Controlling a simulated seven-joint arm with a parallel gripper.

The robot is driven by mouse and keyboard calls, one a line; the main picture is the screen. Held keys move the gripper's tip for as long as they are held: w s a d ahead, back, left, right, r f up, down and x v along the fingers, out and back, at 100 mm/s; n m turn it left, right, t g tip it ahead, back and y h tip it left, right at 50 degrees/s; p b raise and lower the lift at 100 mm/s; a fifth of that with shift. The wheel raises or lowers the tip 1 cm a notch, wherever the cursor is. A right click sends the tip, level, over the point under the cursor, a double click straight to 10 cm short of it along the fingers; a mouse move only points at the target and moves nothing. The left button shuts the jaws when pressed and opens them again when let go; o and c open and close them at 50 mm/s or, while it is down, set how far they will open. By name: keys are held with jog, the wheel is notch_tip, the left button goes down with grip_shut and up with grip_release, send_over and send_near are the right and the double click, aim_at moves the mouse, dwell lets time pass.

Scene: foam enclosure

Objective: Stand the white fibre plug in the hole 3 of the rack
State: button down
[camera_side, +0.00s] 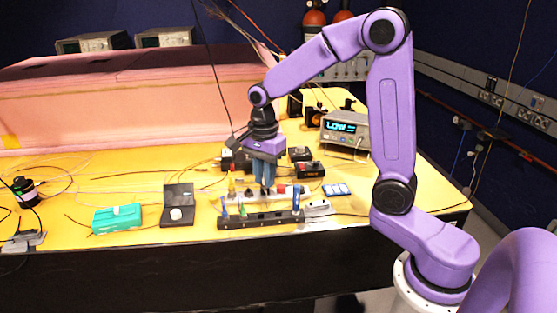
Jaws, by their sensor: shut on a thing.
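The long black rack (260,220) lies along the front edge of the yellow table. Hole numbers are too small to read. My gripper (265,190) points down with its blue fingers just behind and above the middle of the rack. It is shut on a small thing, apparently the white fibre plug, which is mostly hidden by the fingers. I cannot tell its tilt or its exact distance from the holes.
A teal box (116,219) and an open dark case (178,206) lie left of the rack. A white block (318,208) is close at its right end. Small black boxes (310,169) and a meter (344,132) stand behind. Loose fibres cross the left table.

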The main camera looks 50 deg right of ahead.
jog(key=shift+w+a+f, duration=0.45)
jog(key=shift+a+f, duration=0.1)
jog(key=shift+f, duration=0.15)
jog(key=shift+f, duration=2.45)
jog(key=shift+f, duration=1.3)
jog(key=c, duration=0.9)
grip_release()
jog(key=shift+c, duration=0.2)
jog(key=shift+r, duration=0.1)
notch_tip(320, 180, up, 17)
